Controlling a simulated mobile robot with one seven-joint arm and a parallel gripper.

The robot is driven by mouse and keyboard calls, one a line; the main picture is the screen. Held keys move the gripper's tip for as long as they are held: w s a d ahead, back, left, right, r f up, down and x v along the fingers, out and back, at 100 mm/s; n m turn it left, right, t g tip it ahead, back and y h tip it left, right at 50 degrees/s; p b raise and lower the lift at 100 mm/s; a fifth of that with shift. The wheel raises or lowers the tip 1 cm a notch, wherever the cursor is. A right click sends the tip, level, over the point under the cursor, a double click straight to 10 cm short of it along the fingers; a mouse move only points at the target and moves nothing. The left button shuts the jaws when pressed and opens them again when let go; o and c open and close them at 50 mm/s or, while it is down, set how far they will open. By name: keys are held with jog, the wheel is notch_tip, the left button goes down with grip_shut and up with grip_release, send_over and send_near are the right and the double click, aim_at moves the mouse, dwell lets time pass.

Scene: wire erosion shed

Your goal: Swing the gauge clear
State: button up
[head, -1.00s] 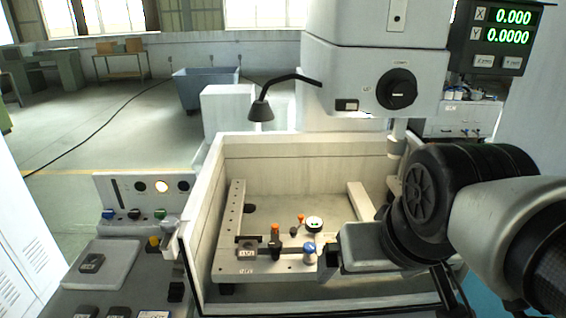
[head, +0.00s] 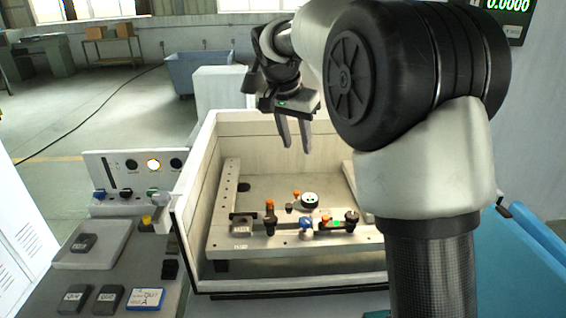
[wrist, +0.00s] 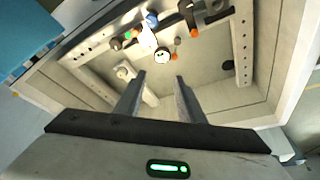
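A small round gauge with a white face and black rim (head: 310,200) sits on the fixture in the open work tank. An orange-tipped part (head: 297,194) stands beside it. The gauge also shows in the wrist view (wrist: 162,55), past my fingers and near the top middle. My gripper (head: 295,150) hangs above the tank, its fingers pointing down, above and behind the gauge. In the wrist view the two fingers of my gripper (wrist: 160,78) are apart with nothing between them. They do not appear to touch the gauge.
The tank wall (head: 187,200) surrounds the fixture plate (head: 270,241), which carries an orange-topped post (head: 269,208) and a blue knob (head: 306,224). A control panel (head: 127,180) and a bench with dark blocks (head: 74,298) stand left. My arm hides much of the right side.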

jog(key=m, duration=0.2)
send_near(296, 192)
jog(key=shift+h, duration=0.4)
jog(key=x, duration=0.7)
jog(key=shift+w+a+f+p, duration=0.2)
jog(key=shift+a+f+p, duration=0.1)
jog(key=shift+f, duration=0.15)
grip_shut()
